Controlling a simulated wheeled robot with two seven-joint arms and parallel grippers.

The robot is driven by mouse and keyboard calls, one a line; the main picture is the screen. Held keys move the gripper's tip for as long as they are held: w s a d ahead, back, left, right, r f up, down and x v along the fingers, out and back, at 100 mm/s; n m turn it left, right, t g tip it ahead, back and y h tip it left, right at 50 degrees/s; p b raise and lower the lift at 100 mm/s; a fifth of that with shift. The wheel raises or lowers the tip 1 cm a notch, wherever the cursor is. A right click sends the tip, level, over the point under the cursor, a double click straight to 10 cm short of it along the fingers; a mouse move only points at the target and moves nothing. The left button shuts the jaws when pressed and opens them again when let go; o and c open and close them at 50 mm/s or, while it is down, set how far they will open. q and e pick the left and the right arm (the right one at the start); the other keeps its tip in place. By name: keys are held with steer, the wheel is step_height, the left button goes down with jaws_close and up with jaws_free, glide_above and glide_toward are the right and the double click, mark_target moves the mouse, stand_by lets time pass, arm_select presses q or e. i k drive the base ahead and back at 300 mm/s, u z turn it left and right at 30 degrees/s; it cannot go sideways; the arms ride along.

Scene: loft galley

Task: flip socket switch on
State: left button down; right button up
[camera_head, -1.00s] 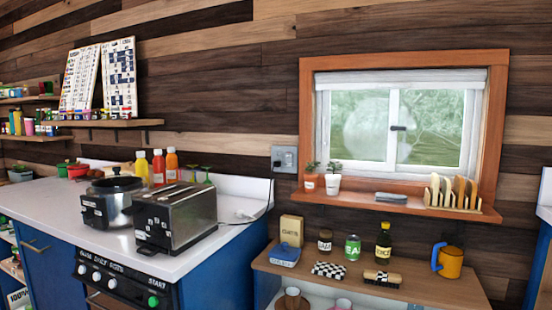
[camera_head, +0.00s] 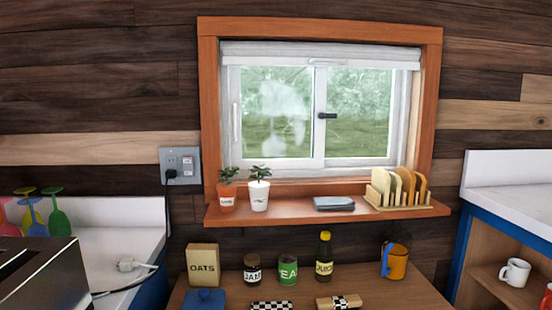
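The socket (camera_head: 180,166) is a grey wall plate on the dark wood wall, left of the window frame. It has an outlet on its left half and what look like small switches on its right half; their on or off position is too small to tell. A black cord (camera_head: 167,206) hangs down from a plug at the plate's left side. Neither of my grippers shows in the view.
A toaster (camera_head: 42,278) stands on the white counter (camera_head: 140,243) at lower left, near coloured glasses (camera_head: 56,216). A window sill (camera_head: 310,212) with potted plants sticks out right of the socket. A wooden shelf below holds an oats box (camera_head: 202,264) and jars. The wall around the socket is clear.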

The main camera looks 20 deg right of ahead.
mark_target(187, 161)
steer(key=z, duration=0.6)
steer(key=i, duration=0.45)
steer(key=z, duration=0.45)
